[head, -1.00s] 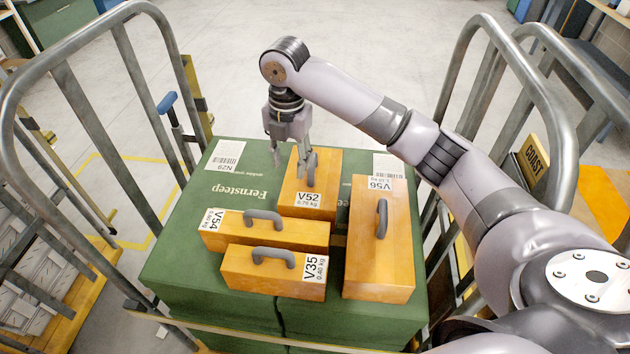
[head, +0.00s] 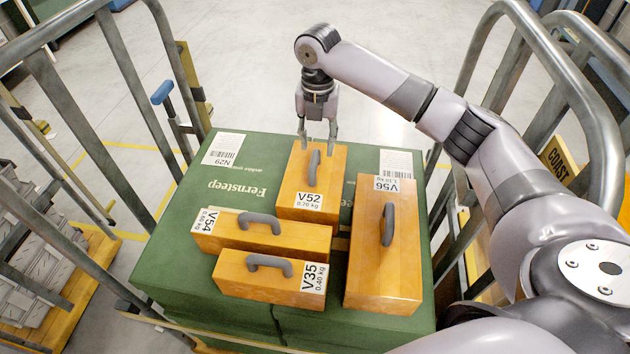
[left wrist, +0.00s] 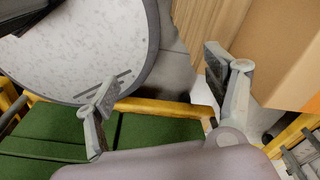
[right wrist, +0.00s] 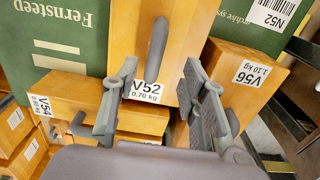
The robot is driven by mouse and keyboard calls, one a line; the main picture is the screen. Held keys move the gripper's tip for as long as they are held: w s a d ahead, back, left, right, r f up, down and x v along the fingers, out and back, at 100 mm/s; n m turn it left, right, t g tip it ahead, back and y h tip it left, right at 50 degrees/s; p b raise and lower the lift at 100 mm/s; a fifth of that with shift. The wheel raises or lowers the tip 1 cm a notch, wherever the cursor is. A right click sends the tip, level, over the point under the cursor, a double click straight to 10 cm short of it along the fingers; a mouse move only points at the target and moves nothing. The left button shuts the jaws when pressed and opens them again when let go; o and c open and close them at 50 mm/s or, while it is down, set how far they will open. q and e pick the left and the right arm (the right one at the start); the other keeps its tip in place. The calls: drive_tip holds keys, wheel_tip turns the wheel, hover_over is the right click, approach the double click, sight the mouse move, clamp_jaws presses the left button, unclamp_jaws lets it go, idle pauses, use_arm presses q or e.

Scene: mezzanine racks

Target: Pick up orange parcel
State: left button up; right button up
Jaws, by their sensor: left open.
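Several orange parcels with grey handles lie on a green box (head: 175,235): V52 (head: 330,180), V54 (head: 310,238), V35 (head: 245,286) and V56 (head: 375,270). My right gripper (head: 317,143) is open and empty over the far end of V52, its fingers apart to either side of the handle's line. In the right wrist view, the V52 parcel (right wrist: 190,25) and its handle (right wrist: 158,40) show between the open fingers (right wrist: 160,68). Contact cannot be told. My left gripper (left wrist: 160,95) is open and empty in the left wrist view, away from these parcels.
Metal cart rails (head: 575,90) rise on the right, with others (head: 65,90) on the left. A blue-topped handle (head: 162,92) stands by the left rail. Clear floor (head: 230,60) lies beyond the green box. A brown box (left wrist: 280,60) shows in the left wrist view.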

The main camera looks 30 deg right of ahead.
sight(314, 158)
drive_tip(key=shift+a+f, duration=0.1)
drive_tip(key=shift+f, duration=0.45)
drive_tip(key=shift+a+f+p, duration=0.1)
drive_tip(key=shift+f+p, duration=0.2)
drive_tip(key=shift+p, duration=0.1)
wheel_tip(314, 158, down, 4)
drive_tip(key=shift+a+r+p, duration=0.15)
drive_tip(key=shift+p, duration=0.8)
drive_tip(key=shift+f, duration=0.5)
use_arm(q)
drive_tip(key=r, duration=0.3)
drive_tip(key=shift+w+d, duration=0.3)
drive_tip(key=shift+w, duration=0.05)
use_arm(e)
drive_tip(key=shift+c, duration=0.6)
clamp_jaws()
use_arm(q)
drive_tip(key=shift+w, duration=0.1)
use_arm(e)
drive_tip(key=shift+w+r, duration=0.1)
